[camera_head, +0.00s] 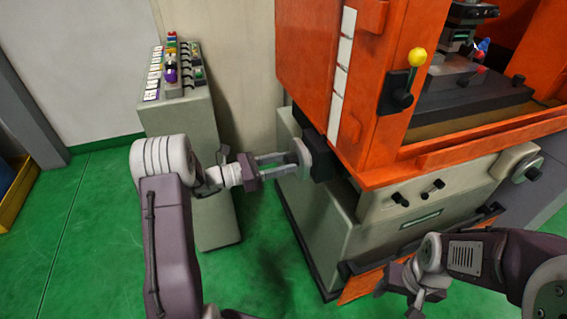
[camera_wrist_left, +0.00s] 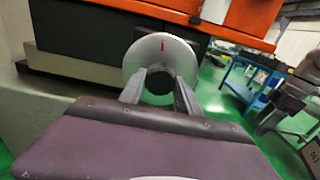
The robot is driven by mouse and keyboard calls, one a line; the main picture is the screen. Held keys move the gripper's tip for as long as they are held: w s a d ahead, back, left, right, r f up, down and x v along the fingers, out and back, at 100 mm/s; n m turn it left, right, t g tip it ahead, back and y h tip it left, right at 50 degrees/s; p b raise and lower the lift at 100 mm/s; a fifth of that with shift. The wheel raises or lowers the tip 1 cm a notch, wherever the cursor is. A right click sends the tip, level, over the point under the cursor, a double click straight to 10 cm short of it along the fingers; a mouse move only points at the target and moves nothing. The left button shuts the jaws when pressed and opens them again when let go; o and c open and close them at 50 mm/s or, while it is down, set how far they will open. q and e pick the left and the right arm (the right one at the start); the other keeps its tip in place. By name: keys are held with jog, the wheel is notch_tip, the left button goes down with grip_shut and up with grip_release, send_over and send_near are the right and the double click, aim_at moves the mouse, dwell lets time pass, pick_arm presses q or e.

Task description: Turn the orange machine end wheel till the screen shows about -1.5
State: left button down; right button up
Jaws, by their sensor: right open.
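The machine end wheel (camera_head: 304,159) is a pale grey disc on the left end of the orange machine (camera_head: 365,165), on a dark block. In the left wrist view the wheel (camera_wrist_left: 158,50) faces me, with a red mark at its top and a dark round hub (camera_wrist_left: 159,80) in front. My left gripper (camera_head: 298,162) is at the wheel, its two fingers (camera_wrist_left: 159,86) on either side of the hub. I cannot tell whether they press on it. My right gripper (camera_head: 412,296) is open and empty, low at the machine's front. No screen reading is visible.
A grey console (camera_head: 190,130) with coloured buttons stands left of the machine, behind my left arm. A yellow-knobbed lever (camera_head: 417,57) and a second handwheel (camera_head: 527,167) are on the machine. A blue bench (camera_wrist_left: 245,85) shows at right in the left wrist view.

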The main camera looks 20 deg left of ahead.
pick_arm(q)
jog(key=shift+f+m, duration=0.1)
jog(key=shift+m, duration=0.3)
jog(key=shift+m+b, duration=0.3)
jog(key=shift+m, duration=0.1)
jog(key=c, duration=0.9)
grip_release()
jog(key=shift+o, duration=0.2)
jog(key=shift+a, duration=0.1)
jog(key=p+v, duration=0.1)
jog(key=v, duration=0.8)
